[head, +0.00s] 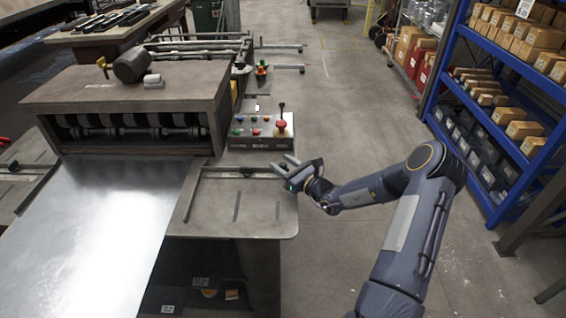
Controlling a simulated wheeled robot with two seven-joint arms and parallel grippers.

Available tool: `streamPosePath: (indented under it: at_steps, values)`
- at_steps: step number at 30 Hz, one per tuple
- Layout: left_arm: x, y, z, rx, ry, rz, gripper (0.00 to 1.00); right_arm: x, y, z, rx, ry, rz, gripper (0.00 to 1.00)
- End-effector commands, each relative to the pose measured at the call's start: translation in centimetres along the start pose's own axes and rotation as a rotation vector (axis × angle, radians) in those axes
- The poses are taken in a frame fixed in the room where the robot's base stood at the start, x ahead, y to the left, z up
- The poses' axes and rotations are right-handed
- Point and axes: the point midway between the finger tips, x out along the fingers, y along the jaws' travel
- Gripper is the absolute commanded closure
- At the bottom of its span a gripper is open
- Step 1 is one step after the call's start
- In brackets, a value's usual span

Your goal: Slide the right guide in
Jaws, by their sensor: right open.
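The right guide (222,172) is a dark rail with a small knob, lying on the machine's side table (262,215) to the right of the metal sheet. My right gripper (283,172) is open at the guide's right end, by the knob; I cannot tell whether it touches it. The shiny metal sheet (110,225) lies flat and runs up to the rollers (130,130) of the forming machine (130,90). My left gripper is not in view.
A control box (260,132) with coloured buttons and a red stop button stands just behind the guide. A blue shelf (490,110) with boxes stands at the right. The floor (345,120) between the machine and the shelf is clear.

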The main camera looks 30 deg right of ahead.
Motion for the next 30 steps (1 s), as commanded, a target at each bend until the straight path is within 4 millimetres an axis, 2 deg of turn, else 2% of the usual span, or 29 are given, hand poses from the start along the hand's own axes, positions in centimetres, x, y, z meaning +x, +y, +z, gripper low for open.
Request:
streamPosePath:
  at_steps: [9, 19, 25, 30]
  values:
    - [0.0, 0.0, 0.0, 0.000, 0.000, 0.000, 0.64, 0.3, 0.0, 0.0, 0.000, 0.001, 0.001, 0.57]
    - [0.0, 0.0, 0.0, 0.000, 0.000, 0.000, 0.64, 0.3, 0.0, 0.0, -0.001, 0.001, 0.001, 1.00]
    - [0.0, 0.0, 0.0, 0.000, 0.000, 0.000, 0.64, 0.5, 0.2, 0.0, -0.001, 0.000, 0.002, 1.00]
    - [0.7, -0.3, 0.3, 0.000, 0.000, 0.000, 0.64, 2.4, 2.2, -0.1, -0.002, -0.004, 0.008, 1.00]
